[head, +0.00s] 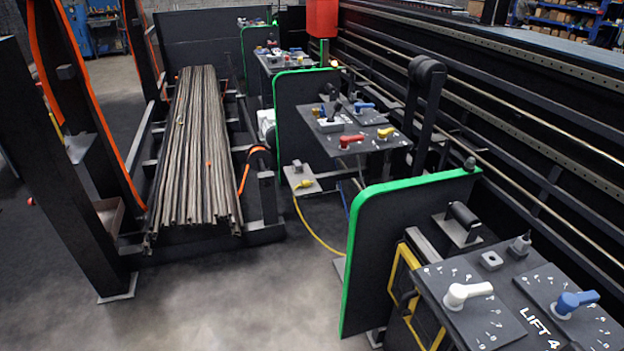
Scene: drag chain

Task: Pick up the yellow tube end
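A thin yellow tube (315,236) shows in the middle of the head view. Its upper end (305,184) lies at a small grey plate (299,178) beside a black panel with a green edge. From there the tube hangs down and curves right along the floor, where the front black panel hides the rest. I cannot tell whether the end is plugged in or only resting on the plate. Neither of my grippers is in the view.
A bundle of long rods (195,150) lies on a black rack at left. A dark post (60,170) stands at far left. A control console (510,310) with white and blue handles fills the lower right. Bare floor (230,300) lies in the lower middle.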

